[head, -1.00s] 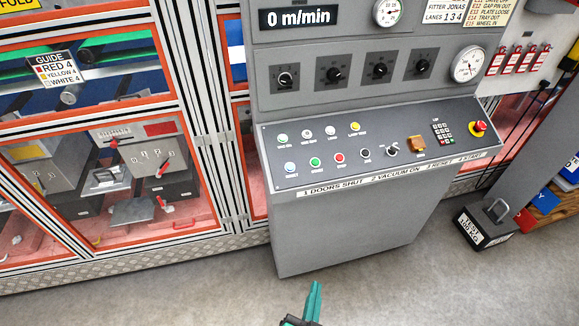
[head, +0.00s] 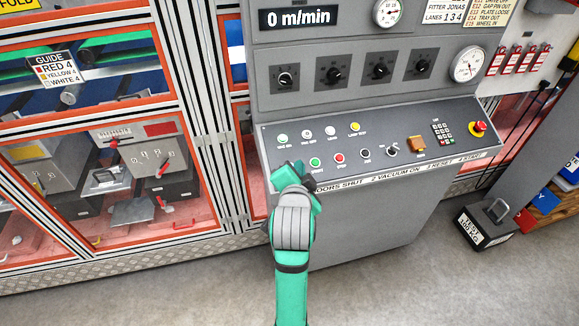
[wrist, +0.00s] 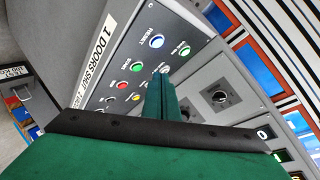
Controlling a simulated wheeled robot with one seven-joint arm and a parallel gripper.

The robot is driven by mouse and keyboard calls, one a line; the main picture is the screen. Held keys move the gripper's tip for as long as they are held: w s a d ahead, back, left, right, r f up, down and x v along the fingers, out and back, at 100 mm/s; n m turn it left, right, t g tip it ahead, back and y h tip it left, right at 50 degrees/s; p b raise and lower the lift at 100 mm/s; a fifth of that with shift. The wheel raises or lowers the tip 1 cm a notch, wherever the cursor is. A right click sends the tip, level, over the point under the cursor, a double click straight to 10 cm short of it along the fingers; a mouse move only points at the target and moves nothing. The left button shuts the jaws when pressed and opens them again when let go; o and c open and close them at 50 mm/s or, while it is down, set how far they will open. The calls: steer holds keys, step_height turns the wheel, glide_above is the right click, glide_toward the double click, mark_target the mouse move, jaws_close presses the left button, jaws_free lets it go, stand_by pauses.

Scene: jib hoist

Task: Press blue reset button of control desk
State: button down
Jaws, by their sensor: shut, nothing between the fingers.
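The control desk (head: 375,225) is a grey cabinet with a sloped button panel. My gripper (head: 297,168) is over the left front of this panel in the head view and hides the blue reset button there. In the wrist view the blue button (wrist: 157,41), labelled RESET, shows uncovered near the panel's edge. The shut, empty fingers (wrist: 161,80) appear below the blue button in that picture, apart from it. How far the tips stand off the panel cannot be told.
Close by on the panel are a green button (wrist: 136,68), a red button (wrist: 121,86) and another green button (wrist: 185,51). A red mushroom knob (head: 478,127) is at the panel's right end. A test weight (head: 485,222) stands on the floor at right.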

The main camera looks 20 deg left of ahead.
steer(key=shift+m, duration=0.4)
steer(key=r, duration=0.1)
steer(key=a+r, duration=0.1)
steer(key=r, duration=0.1)
steer(key=w+r, duration=0.1)
steer(key=r, duration=0.1)
steer(key=shift+a, duration=0.3)
steer(key=shift+f, duration=0.15)
steer(key=shift+w+a+f, duration=0.3)
steer(key=shift+w+f, duration=0.15)
steer(key=shift+f, duration=0.85)
steer(key=shift+w+a+f, duration=0.35)
steer(key=shift+w+f, duration=0.15)
steer(key=shift+f, duration=0.85)
steer(key=shift+w+a+f, duration=0.3)
steer(key=shift+w+f, duration=0.15)
steer(key=shift+f, duration=0.85)
steer(key=shift+f, duration=0.15)
steer(key=shift+w+a+f, duration=0.1)
steer(key=shift+w+f, duration=0.05)
steer(key=shift+f, duration=0.1)
steer(key=shift+w+a+f, duration=0.1)
steer(key=shift+w+f, duration=0.05)
steer(key=shift+f, duration=0.3)
steer(key=shift+s+r, duration=0.3)
steer(key=shift+r, duration=0.55)
